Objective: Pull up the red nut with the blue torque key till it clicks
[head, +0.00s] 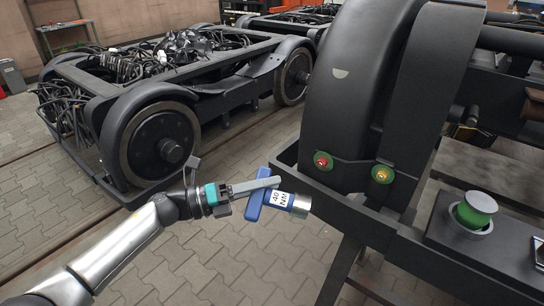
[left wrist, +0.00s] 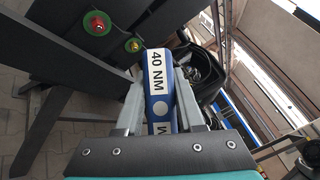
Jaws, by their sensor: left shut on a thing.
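The key also shows between the fingers in the left wrist view (left wrist: 160,92). The red nut (head: 322,160) sits on a green round base on the dark bogie part; it also shows in the left wrist view (left wrist: 97,23). The socket is apart from the red nut. My right gripper is not in view.
A yellow nut (head: 382,173) on a similar green base sits right of the red one. A green button (head: 476,209) stands on the dark ledge at the right. Another bogie (head: 180,90) stands behind at the left. Paved floor (head: 225,262) is open below my left arm.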

